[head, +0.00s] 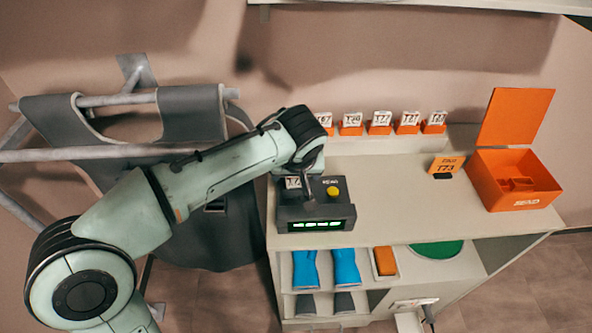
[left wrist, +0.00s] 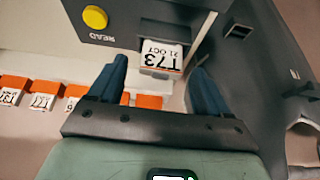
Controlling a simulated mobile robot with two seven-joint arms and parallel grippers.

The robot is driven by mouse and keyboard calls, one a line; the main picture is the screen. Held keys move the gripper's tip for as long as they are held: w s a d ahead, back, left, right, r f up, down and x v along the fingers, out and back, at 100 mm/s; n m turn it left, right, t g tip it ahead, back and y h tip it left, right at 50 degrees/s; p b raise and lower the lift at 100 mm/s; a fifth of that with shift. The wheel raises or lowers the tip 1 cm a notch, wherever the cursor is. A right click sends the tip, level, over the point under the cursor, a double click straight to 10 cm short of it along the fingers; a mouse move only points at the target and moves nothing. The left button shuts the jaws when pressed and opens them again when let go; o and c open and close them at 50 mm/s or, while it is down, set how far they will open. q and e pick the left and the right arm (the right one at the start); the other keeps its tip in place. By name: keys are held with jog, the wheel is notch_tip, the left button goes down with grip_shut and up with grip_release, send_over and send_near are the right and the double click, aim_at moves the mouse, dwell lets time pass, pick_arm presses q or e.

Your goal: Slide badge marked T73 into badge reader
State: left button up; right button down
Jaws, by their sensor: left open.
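The badge marked T73 (left wrist: 162,57), white with "21 OCT", sits at the slot of the dark badge reader (left wrist: 140,20), its lettered part sticking out. In the head view the reader (head: 290,213) stands on the counter, with a yellow button and a lit green display; part of the badge (head: 292,183) shows at its upper left. My left gripper (left wrist: 158,70) is open, with one finger on either side of the badge and a gap to each side. In the head view my left wrist hides most of that gripper. My right gripper is not in view.
A row of badges in orange holders (head: 379,129) stands along the back of the counter. An orange T73 sign (head: 446,166) and an open orange box (head: 513,190) are at the right. A grey apron (head: 165,120) hangs on a rack at left. The counter's middle is clear.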

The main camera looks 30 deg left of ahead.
pick_arm(q)
jog(key=p+v, duration=0.2)
jog(key=v, duration=1.1)
jog(key=shift+r, duration=0.2)
jog(key=shift+s, duration=0.15)
